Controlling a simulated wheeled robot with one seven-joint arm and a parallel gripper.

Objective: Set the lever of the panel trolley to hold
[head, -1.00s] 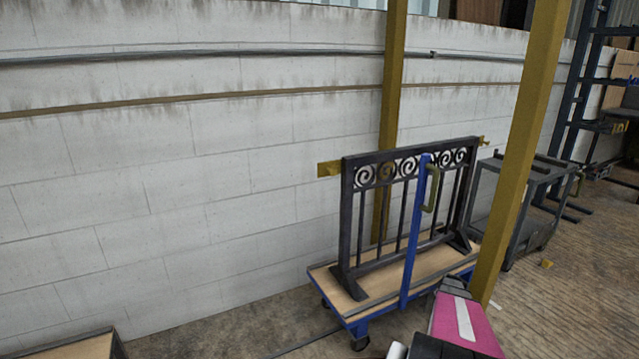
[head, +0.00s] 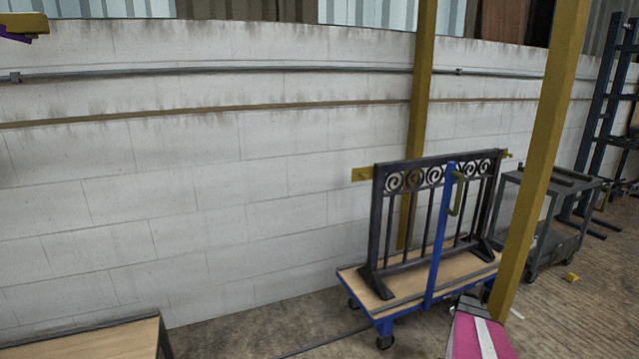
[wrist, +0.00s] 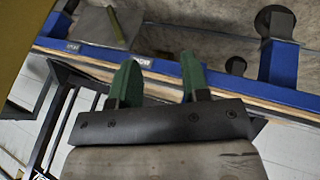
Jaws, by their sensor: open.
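The panel trolley (head: 395,318) has a blue frame, a wooden deck and dark wheels. It carries a dark scroll gate (head: 385,215) standing upright, with a blue post (head: 439,240) in front. My gripper (wrist: 158,62) shows in the wrist view with two green fingers spread apart and nothing between them. Its fingers point at the trolley's blue edge rail (wrist: 210,78), which bears small pale labels (wrist: 142,60) too small to read.
A green handle (head: 457,194) is on the post. A yellow column (head: 540,165) stands close at the right, near my pink arm. A dark cart (head: 545,225) is behind it. A wooden-topped table (head: 90,340) is at lower left. The floor between table and trolley is mostly clear.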

